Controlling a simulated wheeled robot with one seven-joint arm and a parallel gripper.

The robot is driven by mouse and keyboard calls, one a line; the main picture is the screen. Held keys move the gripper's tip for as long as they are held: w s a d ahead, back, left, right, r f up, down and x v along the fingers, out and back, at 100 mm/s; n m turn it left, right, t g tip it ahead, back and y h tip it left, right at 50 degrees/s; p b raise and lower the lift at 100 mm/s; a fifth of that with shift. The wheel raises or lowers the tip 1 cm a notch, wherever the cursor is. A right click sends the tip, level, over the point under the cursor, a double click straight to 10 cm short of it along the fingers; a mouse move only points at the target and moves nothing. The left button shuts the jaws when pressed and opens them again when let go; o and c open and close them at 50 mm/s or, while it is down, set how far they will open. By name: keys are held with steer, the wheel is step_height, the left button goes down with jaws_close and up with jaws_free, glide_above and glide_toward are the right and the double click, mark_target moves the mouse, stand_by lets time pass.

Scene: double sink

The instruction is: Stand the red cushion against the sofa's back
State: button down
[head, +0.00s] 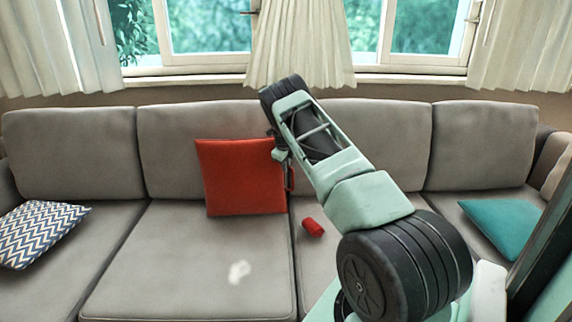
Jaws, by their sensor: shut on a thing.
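The red cushion (241,178) is upright on the sofa seat in the head view, in front of the sofa's back (190,125). Its flat face is toward me, and it looks close to the back, but I cannot tell if they touch. My gripper (289,172) is at the cushion's right edge, shut on it. My arm partly hides the gripper and the cushion's upper right corner.
A small red object (312,227) lies on the seat right of the cushion. A white patch or item (239,271) is in front of it. A zigzag cushion (38,233) lies at left, a teal cushion (504,226) at right. Curtains (300,45) hang behind.

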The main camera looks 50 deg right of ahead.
steer(key=c, duration=1.4)
jaws_free()
steer(key=p+v, duration=0.1)
steer(key=v, duration=1.6)
steer(key=shift+r, duration=0.2)
steer(key=shift+a, duration=0.1)
